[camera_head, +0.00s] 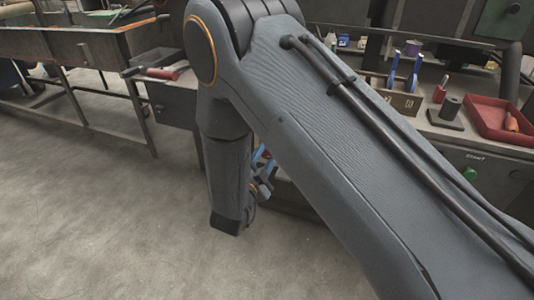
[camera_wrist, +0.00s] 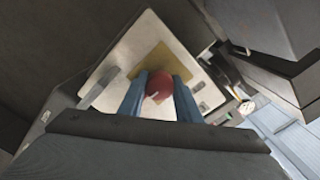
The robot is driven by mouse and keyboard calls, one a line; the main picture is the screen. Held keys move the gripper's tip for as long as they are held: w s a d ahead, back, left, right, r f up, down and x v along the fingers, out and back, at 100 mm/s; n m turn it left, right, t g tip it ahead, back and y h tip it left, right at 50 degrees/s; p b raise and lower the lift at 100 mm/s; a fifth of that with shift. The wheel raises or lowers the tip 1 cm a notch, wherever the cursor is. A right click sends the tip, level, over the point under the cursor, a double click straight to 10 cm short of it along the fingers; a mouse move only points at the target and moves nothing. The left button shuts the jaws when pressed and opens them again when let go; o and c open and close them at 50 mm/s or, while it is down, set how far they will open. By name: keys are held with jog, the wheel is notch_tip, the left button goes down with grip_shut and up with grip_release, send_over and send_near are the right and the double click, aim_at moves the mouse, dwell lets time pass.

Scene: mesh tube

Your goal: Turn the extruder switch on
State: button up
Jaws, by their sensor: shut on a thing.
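In the wrist view, a round red knob (camera_wrist: 160,88) with a small pale mark sits on a yellow plate, which is the extruder switch (camera_wrist: 150,60) as far as I can tell. The plate is fixed to a pale panel (camera_wrist: 112,57). My gripper (camera_wrist: 163,80) has a blue finger on each side of the knob and is shut on it. In the head view, only a bit of my gripper's blue parts (camera_head: 262,165) shows behind my arm. The switch is hidden there.
Beside the knob on the panel is a grey handle (camera_wrist: 98,88). Dark walls crowd around the panel. In the head view, a bench at right carries a red tray (camera_head: 505,120), and a green button (camera_head: 470,174) labelled Start is below. Floor (camera_head: 90,220) at left is clear.

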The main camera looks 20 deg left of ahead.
jog(key=o, duration=1.1)
jog(key=shift+c, duration=0.2)
jog(key=s, duration=0.7)
jog(key=shift+s+a, duration=0.35)
jog(key=shift+s, duration=0.05)
